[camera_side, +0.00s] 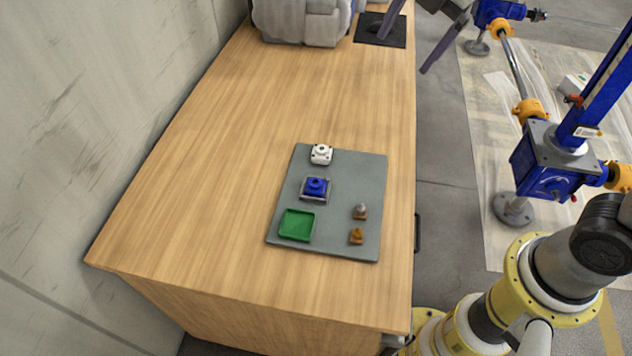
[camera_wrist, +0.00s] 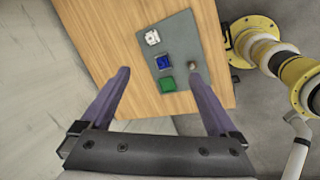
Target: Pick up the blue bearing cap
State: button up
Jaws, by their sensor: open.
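The blue bearing cap (camera_side: 316,185) sits in a small grey square holder on the grey mat (camera_side: 362,178), between a white part and a green tray. It also shows in the wrist view as a blue square (camera_wrist: 163,62). My gripper (camera_side: 403,54) is at the top of the side view, partly cut off, well away from the cap. Its two purple fingers are wide apart with nothing between them. In the wrist view my gripper (camera_wrist: 160,74) frames the distant mat, with the cap between the fingers in the picture but far below.
The white part (camera_side: 321,154) and the green tray (camera_side: 296,225) flank the cap. Two small brown-based pieces, one grey-topped (camera_side: 361,211) and one brown (camera_side: 356,236), stand at right. Wooden table (camera_side: 220,190) left of the mat is clear. A grey bulky object (camera_side: 302,20) is at the far end.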

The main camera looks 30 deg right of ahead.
jog(key=w+a+f+n+g, duration=0.1)
jog(key=w+a+f+n, duration=0.2)
jog(key=w+a+f, duration=0.25)
jog(key=n+g, duration=0.3)
send_over(315, 184)
notch_tip(315, 184, down, 14)
jog(key=shift+h, duration=0.4)
notch_tip(315, 184, down, 8)
jog(key=shift+r, duration=0.1)
jog(key=shift+f, duration=2.9)
jog(key=shift+c, duration=0.2)
grip_shut()
jog(key=shift+r, duration=0.1)
